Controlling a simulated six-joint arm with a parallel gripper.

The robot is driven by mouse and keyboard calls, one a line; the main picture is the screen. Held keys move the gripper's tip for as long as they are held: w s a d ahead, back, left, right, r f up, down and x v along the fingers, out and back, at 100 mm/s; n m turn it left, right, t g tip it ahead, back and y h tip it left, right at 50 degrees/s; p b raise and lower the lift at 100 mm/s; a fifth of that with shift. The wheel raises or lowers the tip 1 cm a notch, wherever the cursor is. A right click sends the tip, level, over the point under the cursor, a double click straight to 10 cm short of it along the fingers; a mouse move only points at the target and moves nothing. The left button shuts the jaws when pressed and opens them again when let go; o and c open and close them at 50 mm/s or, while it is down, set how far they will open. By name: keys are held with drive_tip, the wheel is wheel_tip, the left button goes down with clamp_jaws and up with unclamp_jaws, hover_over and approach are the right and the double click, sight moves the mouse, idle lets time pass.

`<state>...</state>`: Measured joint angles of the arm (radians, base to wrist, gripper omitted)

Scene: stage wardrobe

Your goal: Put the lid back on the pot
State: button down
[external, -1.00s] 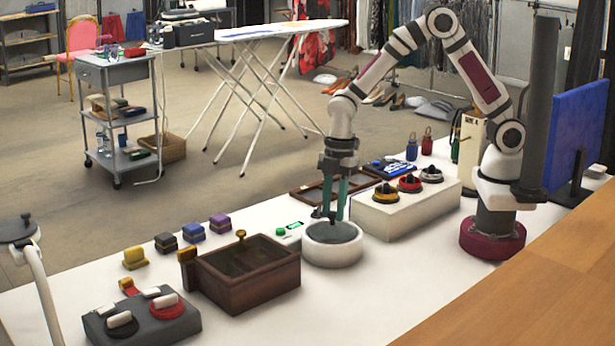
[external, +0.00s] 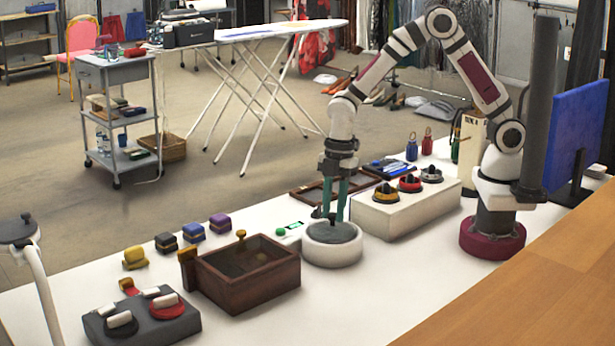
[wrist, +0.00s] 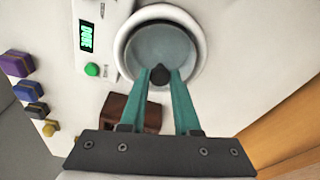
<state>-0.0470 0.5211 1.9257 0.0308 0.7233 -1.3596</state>
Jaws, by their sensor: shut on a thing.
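The white round pot (external: 333,255) stands on the white table, right of the brown wooden box. A grey-green lid (external: 331,233) lies in its top, inside the white rim. The pot (wrist: 122,45) also shows in the wrist view, with the lid (wrist: 160,42) as a grey-blue disc within the rim. My gripper (external: 331,214) is directly above the pot, pointing down. Its teal fingers are shut on the lid's dark knob (wrist: 160,75). Whether the lid is fully seated all round is hard to tell.
The brown box (external: 245,280) stands close left of the pot. A white block (external: 405,210) with several knobbed discs stands close right. A display panel (wrist: 87,36) reading "DONE" and a green button (wrist: 92,69) are beside the pot. Free table lies in front.

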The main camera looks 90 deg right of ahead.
idle(0.4)
drive_tip(key=shift+c, duration=0.4)
unclamp_jaws()
drive_tip(key=shift+r, duration=3.5)
clamp_jaws()
